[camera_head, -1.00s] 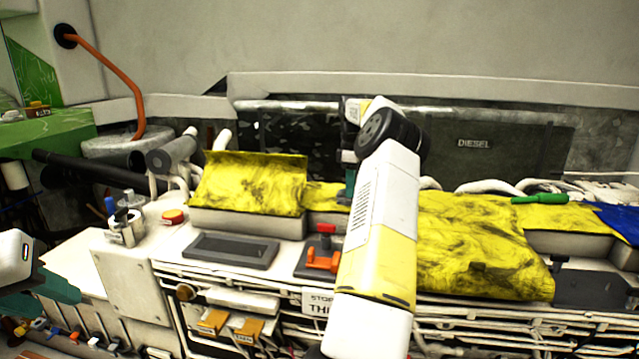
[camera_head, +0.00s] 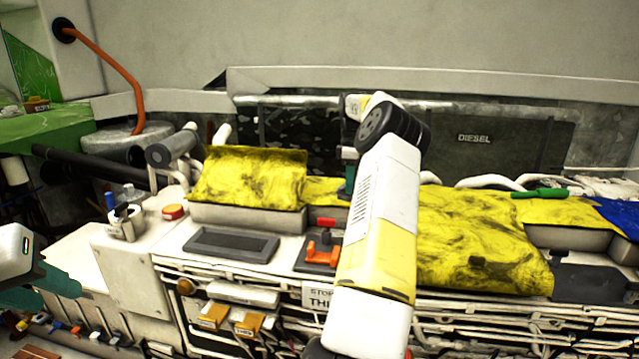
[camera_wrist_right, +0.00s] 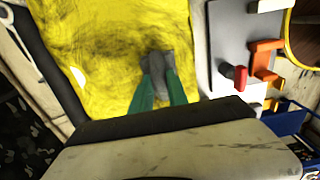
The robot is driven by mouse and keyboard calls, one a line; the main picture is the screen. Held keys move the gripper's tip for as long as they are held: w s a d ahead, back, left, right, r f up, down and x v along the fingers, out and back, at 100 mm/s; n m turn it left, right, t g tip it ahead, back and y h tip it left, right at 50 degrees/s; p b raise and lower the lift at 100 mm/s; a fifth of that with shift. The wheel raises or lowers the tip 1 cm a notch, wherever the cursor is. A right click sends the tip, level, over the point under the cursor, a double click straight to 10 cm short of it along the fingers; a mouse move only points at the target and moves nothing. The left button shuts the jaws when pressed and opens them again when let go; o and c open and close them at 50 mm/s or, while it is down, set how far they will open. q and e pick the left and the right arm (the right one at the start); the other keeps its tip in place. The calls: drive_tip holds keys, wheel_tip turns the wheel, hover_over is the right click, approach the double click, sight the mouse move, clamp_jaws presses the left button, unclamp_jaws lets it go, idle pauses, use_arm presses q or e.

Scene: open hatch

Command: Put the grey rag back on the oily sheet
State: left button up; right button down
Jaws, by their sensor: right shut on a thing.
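The oily sheet (camera_head: 323,191) is yellow with dark smears and lies across the engine top. It fills much of the right wrist view (camera_wrist_right: 105,45). My right gripper (camera_head: 347,190) has green fingers and is over the middle of the sheet, partly hidden by its own arm. In the right wrist view its fingers (camera_wrist_right: 158,78) are shut on the grey rag (camera_wrist_right: 157,62), which shows against the yellow sheet. I cannot tell if the rag touches it. The rag is hidden in the head view.
A red and orange valve handle (camera_head: 322,252) stands just in front of the sheet, near my right gripper. A grey tray (camera_head: 231,246) lies to its left. A green-handled tool (camera_head: 540,193) lies on the sheet's right part. A dark wall marked DIESEL (camera_head: 475,142) stands behind.

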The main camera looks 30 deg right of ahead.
drive_tip(key=c, duration=1.2)
unclamp_jaws()
drive_tip(key=shift+f, duration=0.1)
